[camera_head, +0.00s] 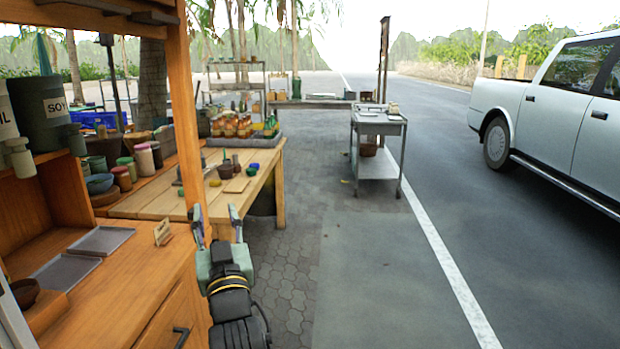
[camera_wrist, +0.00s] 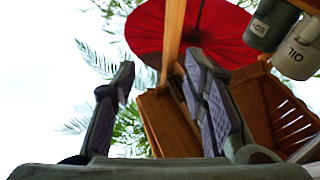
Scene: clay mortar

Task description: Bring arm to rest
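My gripper (camera_head: 214,226) is at the lower middle of the head view, beside the right edge of the wooden stall counter (camera_head: 130,285). Its fingers point upward and away and are spread apart with nothing between them. In the wrist view, my gripper (camera_wrist: 158,90) also shows its two dark finger pads apart and empty. That view looks upward past a wooden post to a red umbrella (camera_wrist: 185,30), palm leaves and pale sky.
A wooden post (camera_head: 186,100) rises left of my gripper. A wooden table (camera_head: 225,195) with pots and several jars stands beyond it. A metal cart (camera_head: 378,127) stands farther off. Open paving (camera_head: 290,250) lies to the right, then a road with a parked pickup (camera_head: 555,105).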

